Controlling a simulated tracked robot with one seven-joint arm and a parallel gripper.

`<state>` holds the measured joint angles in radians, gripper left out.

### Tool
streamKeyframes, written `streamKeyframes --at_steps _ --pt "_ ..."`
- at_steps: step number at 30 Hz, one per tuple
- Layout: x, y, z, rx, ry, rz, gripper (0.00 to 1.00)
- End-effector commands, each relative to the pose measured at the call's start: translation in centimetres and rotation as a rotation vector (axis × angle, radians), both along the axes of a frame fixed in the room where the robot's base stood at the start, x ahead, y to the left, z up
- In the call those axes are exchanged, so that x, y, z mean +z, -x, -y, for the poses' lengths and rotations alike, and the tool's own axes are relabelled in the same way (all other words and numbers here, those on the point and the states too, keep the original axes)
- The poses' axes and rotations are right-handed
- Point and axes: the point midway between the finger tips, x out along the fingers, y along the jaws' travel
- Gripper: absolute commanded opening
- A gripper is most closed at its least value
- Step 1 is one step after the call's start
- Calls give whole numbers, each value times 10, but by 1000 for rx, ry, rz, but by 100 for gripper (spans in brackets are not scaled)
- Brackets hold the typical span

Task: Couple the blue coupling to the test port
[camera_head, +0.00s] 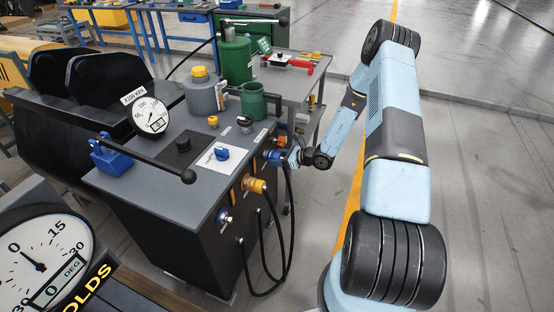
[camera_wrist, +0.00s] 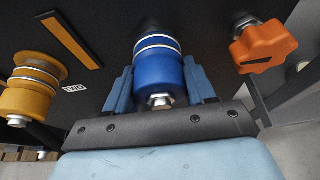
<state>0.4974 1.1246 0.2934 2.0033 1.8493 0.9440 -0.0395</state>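The blue coupling (camera_wrist: 158,70), with pale rings and a metal hex end, is in the middle of the wrist view at the dark panel. In the head view it shows small at the cabinet's right front (camera_head: 273,157). My gripper (camera_wrist: 160,82) has one finger on each side of it, and both fingers look pressed against its body. The gripper also shows in the head view (camera_head: 298,157). The wrist view does not show whether the coupling is locked on a port behind it.
A yellow coupling (camera_wrist: 32,92) is to the left and an orange knob (camera_wrist: 263,46) to the right, close to my gripper. Black hoses (camera_head: 265,262) hang down the cabinet front. The floor on the right is clear.

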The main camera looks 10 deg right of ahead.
Motion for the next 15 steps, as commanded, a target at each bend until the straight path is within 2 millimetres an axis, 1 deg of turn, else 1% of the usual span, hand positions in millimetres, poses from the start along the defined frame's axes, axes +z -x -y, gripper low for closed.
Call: streamKeyframes --at_steps 1,2,9,15 --pt "1 -1 -1 1 -1 2 58" --pt "1 -1 -1 1 -1 2 61" --pt "0 0 -1 0 -1 2 84" --pt "0 0 -1 0 -1 1 84"
